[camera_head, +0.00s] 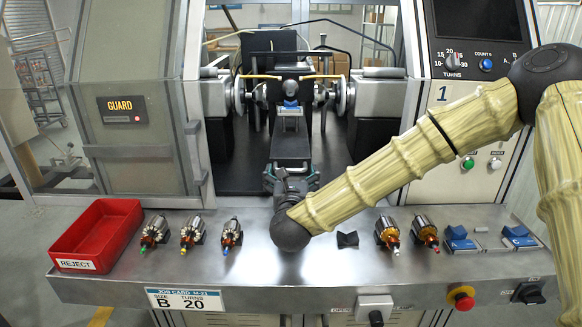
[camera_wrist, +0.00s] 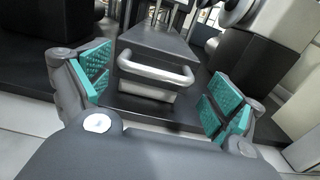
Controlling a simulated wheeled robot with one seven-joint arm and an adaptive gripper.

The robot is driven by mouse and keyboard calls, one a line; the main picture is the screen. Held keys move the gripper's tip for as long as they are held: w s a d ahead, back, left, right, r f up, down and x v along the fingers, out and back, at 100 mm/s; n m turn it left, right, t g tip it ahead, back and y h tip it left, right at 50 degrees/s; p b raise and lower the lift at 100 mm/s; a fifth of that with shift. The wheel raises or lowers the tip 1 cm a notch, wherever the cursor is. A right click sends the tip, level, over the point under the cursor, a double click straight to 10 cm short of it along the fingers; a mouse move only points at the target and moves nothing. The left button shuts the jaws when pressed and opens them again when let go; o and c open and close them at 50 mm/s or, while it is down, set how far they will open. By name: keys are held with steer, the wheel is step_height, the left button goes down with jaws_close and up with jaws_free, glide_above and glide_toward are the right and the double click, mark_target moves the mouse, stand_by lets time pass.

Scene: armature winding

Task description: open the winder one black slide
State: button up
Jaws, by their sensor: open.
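The black slide (camera_head: 291,146) of winder one runs toward me through the middle of the machine opening. In the wrist view the slide (camera_wrist: 160,42) has a pale metal bar handle (camera_wrist: 155,70) on its near end. My gripper (camera_head: 291,180) is at the slide's near end, with its teal-padded fingers spread. In the wrist view my gripper (camera_wrist: 160,90) is open, one finger to each side of the handle. The pads appear apart from the handle, with nothing held between them.
The guard (camera_head: 125,110) stands left of the opening. On the steel bench (camera_head: 290,262) are a red reject bin (camera_head: 97,232), several armatures (camera_head: 190,232), a black cradle (camera_head: 347,239) and blue-and-grey pieces (camera_head: 459,239). The control panel (camera_head: 470,100) is at right, behind my arm.

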steer(key=shift+w, duration=1.15)
